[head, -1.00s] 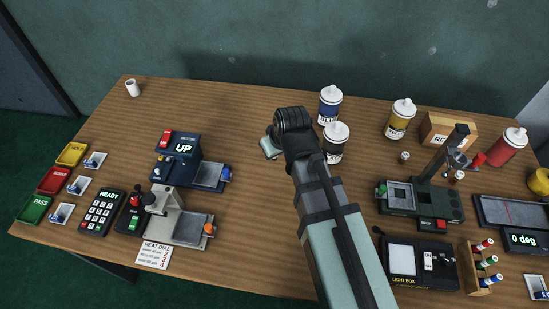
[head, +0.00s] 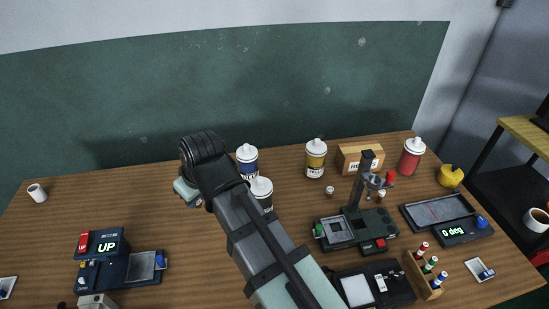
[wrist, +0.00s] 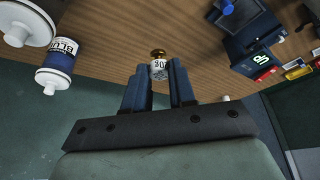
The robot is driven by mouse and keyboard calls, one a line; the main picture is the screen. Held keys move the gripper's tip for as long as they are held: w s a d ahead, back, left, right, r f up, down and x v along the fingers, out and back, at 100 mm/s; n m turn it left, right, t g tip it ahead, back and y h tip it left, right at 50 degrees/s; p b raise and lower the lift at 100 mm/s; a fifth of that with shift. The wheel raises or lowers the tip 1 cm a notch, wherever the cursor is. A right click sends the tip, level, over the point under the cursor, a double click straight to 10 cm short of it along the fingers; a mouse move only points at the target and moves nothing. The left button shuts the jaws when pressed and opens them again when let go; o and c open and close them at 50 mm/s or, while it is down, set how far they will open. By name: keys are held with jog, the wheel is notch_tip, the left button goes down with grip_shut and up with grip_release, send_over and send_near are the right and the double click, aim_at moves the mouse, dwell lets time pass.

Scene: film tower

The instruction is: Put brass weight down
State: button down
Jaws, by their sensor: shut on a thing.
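The brass weight (wrist: 159,70) shows in the wrist view between my fingertips, with a brass knob and a white label with dark print. My gripper (wrist: 160,83) is shut on it. In the head view my gripper (head: 187,192) is over the back middle of the table, left of the blue bottle; the wrist and arm hide the weight there. The wood table top (wrist: 120,45) lies behind the weight in the wrist view. I cannot tell how high the weight is above it.
A blue-labelled bottle (head: 247,160) and a white-topped bottle (head: 262,190) stand close right of my gripper. A dark device reading UP (head: 105,262) is at front left. A green-black stand (head: 355,228) is to the right. Table between cup (head: 37,193) and gripper is clear.

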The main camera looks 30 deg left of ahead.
jog(key=r, duration=0.2)
jog(key=w+r, duration=0.1)
jog(key=shift+a, duration=0.25)
jog(key=w+a+m+t, duration=0.1)
jog(key=w+a+m, duration=0.1)
jog(key=w, duration=2)
jog(key=w+a+m+t, duration=0.1)
jog(key=w+a+m, duration=0.2)
jog(key=w, duration=1.8)
jog(key=shift+s+d+f, duration=0.1)
jog(key=shift+s+f, duration=0.05)
jog(key=shift+f, duration=5.2)
jog(key=shift+s+f, duration=0.1)
jog(key=shift+f, duration=5.2)
jog(key=shift+f, duration=0.15)
jog(key=c, duration=0.9)
grip_release()
jog(key=shift+c, duration=0.2)
